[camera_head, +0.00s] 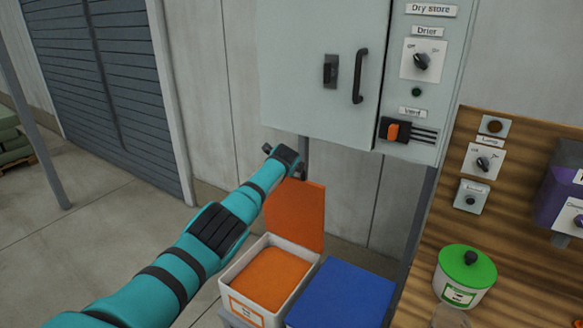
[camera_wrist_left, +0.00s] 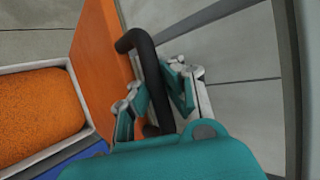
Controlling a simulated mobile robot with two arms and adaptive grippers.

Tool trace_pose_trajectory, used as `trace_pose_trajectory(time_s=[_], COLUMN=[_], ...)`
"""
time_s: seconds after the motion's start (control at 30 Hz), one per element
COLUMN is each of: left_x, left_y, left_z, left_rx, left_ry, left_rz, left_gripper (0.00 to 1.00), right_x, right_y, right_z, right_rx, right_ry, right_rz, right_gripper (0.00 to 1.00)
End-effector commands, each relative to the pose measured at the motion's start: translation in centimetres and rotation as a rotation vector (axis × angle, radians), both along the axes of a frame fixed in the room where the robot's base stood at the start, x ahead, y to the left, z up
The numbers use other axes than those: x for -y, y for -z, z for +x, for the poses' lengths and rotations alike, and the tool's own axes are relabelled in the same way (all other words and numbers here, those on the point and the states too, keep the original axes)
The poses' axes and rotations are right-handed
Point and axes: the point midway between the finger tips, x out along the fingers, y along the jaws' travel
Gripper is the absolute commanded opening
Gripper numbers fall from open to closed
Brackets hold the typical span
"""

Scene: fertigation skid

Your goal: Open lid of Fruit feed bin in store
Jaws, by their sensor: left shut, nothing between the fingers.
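The bin (camera_head: 236,294) is a pale box with an orange-edged label, too small to read, filled with orange granules (camera_head: 270,280). Its orange lid (camera_head: 297,215) stands raised, near upright, at the bin's back edge. My left gripper (camera_head: 297,170) is at the top of the lid, on its far side. In the left wrist view the lid (camera_wrist_left: 98,45) carries a black bar handle (camera_wrist_left: 140,42). The left gripper (camera_wrist_left: 157,88) is shut with nothing held, its fingers close beside the handle; whether they touch it is unclear. My right gripper is out of view.
A blue lid (camera_head: 345,295) lies flat right of the bin. A grey cabinet (camera_head: 300,60) with a black handle (camera_head: 360,76) hangs above. A wooden panel (camera_head: 530,150) and a green-lidded pot (camera_head: 466,278) are at right. Open floor (camera_head: 90,240) lies left.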

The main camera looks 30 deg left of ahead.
Motion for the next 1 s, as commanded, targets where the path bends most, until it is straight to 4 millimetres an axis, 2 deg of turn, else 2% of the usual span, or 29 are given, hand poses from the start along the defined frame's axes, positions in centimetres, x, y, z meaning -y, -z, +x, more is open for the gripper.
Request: trace_pose_trajectory(time_s=[0.03,0.37,0.67,1.0], left_x=[-0.16,-0.17,-0.15,-0.04], left_y=[-0.66,-0.8,-0.6,-0.28], left_z=[0.14,0.19,0.13,0.01], left_rx=[0.01,0.012,0.01,0.004], left_ry=[0.001,0.001,0.001,0.0], left_rz=[0.004,0.005,0.004,0.002], left_gripper=[0.0,0.0,0.37,0.38], right_x=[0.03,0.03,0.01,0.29], right_y=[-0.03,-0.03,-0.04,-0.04], right_z=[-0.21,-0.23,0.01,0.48], right_rx=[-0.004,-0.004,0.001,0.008], right_ry=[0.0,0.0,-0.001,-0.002], right_rz=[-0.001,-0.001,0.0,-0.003], right_gripper=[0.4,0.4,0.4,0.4])
